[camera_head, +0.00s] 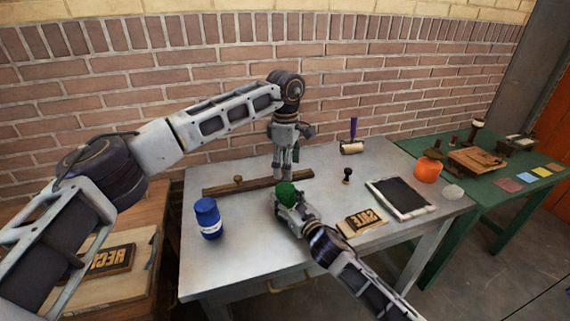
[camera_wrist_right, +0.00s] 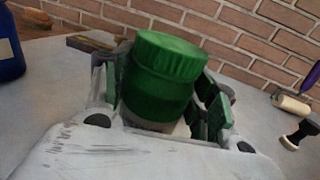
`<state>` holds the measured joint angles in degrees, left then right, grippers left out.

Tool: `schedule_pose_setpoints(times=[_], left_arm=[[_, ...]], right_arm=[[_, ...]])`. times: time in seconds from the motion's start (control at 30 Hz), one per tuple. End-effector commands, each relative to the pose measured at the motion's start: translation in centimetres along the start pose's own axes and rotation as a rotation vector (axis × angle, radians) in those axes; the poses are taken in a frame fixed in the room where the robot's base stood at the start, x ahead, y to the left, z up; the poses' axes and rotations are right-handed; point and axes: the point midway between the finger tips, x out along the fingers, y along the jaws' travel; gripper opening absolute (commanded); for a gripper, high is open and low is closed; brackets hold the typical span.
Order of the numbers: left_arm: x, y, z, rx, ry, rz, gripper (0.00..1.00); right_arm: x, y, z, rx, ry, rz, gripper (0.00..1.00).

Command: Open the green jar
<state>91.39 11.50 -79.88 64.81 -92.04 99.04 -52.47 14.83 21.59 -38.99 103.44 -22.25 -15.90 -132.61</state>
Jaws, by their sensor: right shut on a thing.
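The green jar (camera_head: 287,193) stands near the middle of the grey table in the head view. In the right wrist view the jar (camera_wrist_right: 158,80) looks slightly tilted, with its ribbed green lid (camera_wrist_right: 170,57) on top. My right gripper (camera_head: 284,199) is shut on the jar's body, fingers on both sides, leaving the lid clear above them.
A blue jar (camera_head: 208,218) stands to the left. A wooden bar (camera_head: 232,187) with a knob lies behind. To the right are a stamp (camera_head: 347,176), a letter block (camera_head: 362,221), a framed dark slab (camera_head: 401,197) and a purple-handled roller (camera_head: 352,145). The table's front left is clear.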

Motion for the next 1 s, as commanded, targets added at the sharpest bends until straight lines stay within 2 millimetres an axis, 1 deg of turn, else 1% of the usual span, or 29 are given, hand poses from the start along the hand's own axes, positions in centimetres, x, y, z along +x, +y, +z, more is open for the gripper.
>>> schedule_pose_setpoints(times=[1.0], left_arm=[[-0.14,0.04,-0.41,0.814,0.018,-0.005,0.72]], right_arm=[[-0.01,-0.04,-0.06,-0.001,0.001,-0.001,0.0]])
